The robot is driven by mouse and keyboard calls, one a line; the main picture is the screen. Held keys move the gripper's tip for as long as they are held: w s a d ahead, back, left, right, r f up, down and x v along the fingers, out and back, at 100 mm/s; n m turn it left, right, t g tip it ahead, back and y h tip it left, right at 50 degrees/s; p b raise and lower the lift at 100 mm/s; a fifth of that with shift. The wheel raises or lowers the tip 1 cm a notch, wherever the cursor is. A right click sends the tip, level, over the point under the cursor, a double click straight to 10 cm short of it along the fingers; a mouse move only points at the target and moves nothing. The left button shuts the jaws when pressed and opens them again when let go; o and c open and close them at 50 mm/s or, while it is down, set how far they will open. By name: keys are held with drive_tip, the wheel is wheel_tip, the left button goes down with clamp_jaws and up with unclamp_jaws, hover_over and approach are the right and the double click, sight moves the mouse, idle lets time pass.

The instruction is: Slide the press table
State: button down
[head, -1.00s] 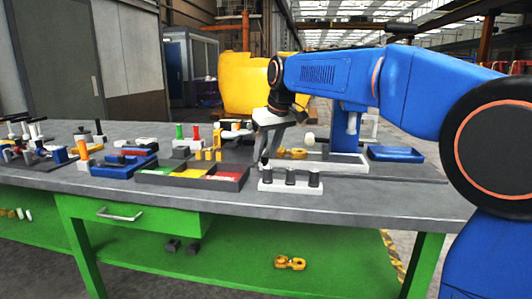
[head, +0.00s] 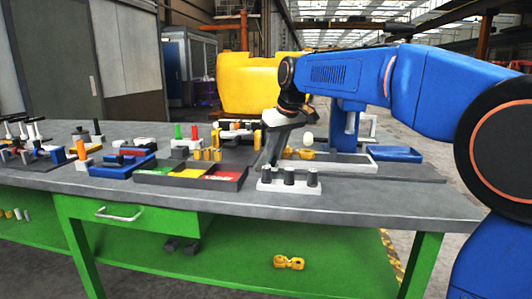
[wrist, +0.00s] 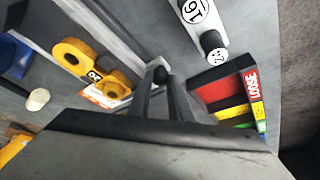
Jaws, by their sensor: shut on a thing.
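The press table (head: 360,164) is a pale, low slab on the workbench, under the blue press (head: 348,128). A yellow two-lobed casting (head: 302,154) lies on it; in the wrist view the casting (wrist: 92,66) has a label beside it. My gripper (head: 268,164) reaches down at the table's left end. In the wrist view my gripper (wrist: 158,80) is shut on a small dark knob (wrist: 160,74) at the table's end. Its fingers hide part of the knob, and the join to the table is hard to see.
A white block with dark pegs (head: 288,181) stands close in front of my gripper. A tray with green, yellow and red sections (head: 190,181) is to the left. A blue tray (head: 395,153) lies beyond the table's right end. Bare bench shows at the front right.

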drive_tip(key=s+d, duration=0.1)
drive_tip(key=d, duration=0.5)
drive_tip(key=s+d, duration=0.2)
drive_tip(key=d, duration=0.5)
drive_tip(key=s+d, duration=0.2)
drive_tip(key=d, duration=0.5)
drive_tip(key=shift+s+d, duration=0.25)
drive_tip(key=c, duration=1.6)
unclamp_jaws()
drive_tip(key=shift+d, duration=0.2)
drive_tip(key=shift+r, duration=0.1)
drive_tip(key=v, duration=1.7)
drive_tip(key=shift+s+r, duration=0.1)
drive_tip(key=shift+s, duration=0.05)
